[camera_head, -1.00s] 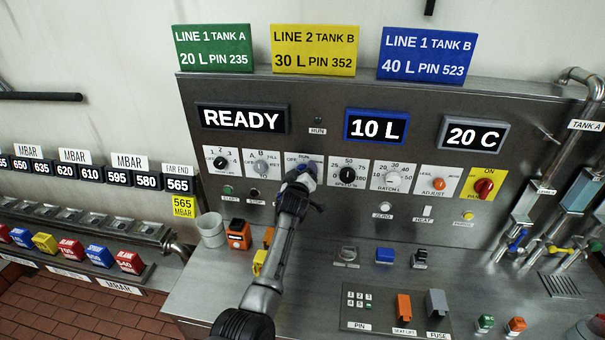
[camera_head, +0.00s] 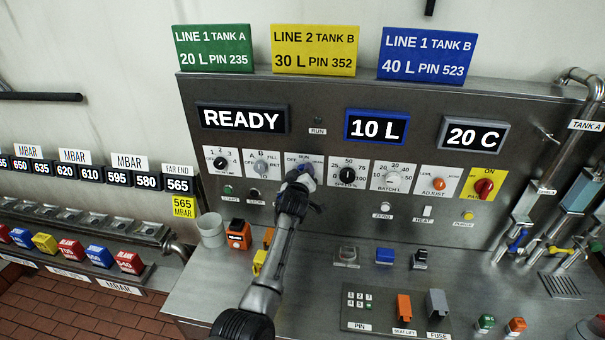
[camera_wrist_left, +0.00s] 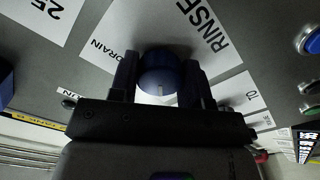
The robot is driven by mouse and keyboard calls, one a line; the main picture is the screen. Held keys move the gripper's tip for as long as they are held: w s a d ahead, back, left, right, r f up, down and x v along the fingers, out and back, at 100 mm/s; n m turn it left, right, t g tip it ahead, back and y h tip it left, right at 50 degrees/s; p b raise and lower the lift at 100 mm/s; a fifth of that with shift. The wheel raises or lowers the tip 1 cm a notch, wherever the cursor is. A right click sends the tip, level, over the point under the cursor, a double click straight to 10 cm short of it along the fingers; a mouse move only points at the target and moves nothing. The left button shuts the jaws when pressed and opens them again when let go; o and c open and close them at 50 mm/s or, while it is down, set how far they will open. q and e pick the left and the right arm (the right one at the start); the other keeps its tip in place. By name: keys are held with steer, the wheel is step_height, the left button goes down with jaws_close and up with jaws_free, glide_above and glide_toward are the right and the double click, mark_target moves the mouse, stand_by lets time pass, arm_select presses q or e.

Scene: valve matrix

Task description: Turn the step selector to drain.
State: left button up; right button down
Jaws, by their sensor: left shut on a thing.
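The step selector is a dark blue knob (camera_head: 307,169) on a white plate in the middle of the steel panel. My left gripper (camera_head: 300,178) reaches up to it from below and hides much of the plate. In the left wrist view, the two fingers (camera_wrist_left: 160,72) are shut on the sides of the blue knob (camera_wrist_left: 159,75). The plate (camera_wrist_left: 205,38) there shows the words RINSE and DRAIN. A short pale mark shows on the knob's lower part, but I cannot tell for certain which label it points to. My right gripper is out of view.
Close neighbours are the A/B fill knob (camera_head: 261,166) on the left and the black speed knob (camera_head: 347,174) on the right. The display (camera_head: 242,118) reads READY. An orange box (camera_head: 238,235) and a grey cup (camera_head: 212,230) stand on the bench, left of my arm.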

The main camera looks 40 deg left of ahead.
arm_select(q)
steer(key=m, duration=0.4)
steer(key=shift+m, duration=0.4)
steer(key=m, duration=0.9)
steer(key=shift+m, duration=0.4)
steer(key=shift+m+p, duration=0.45)
steer(key=shift+m, duration=1.85)
steer(key=o, duration=0.9)
steer(key=shift+s, duration=0.15)
